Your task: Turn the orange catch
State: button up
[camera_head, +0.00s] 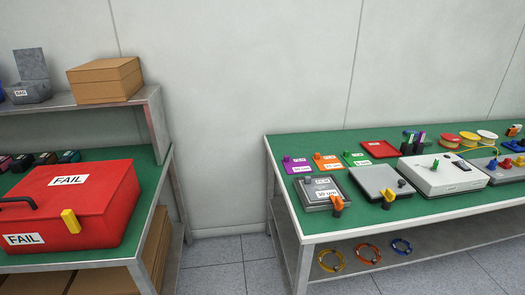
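An orange catch (337,203) sits at the front right corner of a small grey framed box (310,184) on the green-topped table at right. The box carries a white label that seems to read "30 µm". The catch stands up above the box's edge, and its exact angle is hard to tell at this size. My gripper is not in view.
A grey box with a yellow catch (388,197) and a white device (443,177) stand to the right. Purple, orange and green plates (327,162) lie behind. A red FAIL case (80,205) sits on the left bench (148,222). Floor (222,262) shows between the tables.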

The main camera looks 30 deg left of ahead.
aim_at(339, 203)
jog(key=i+l+u, duration=0.85)
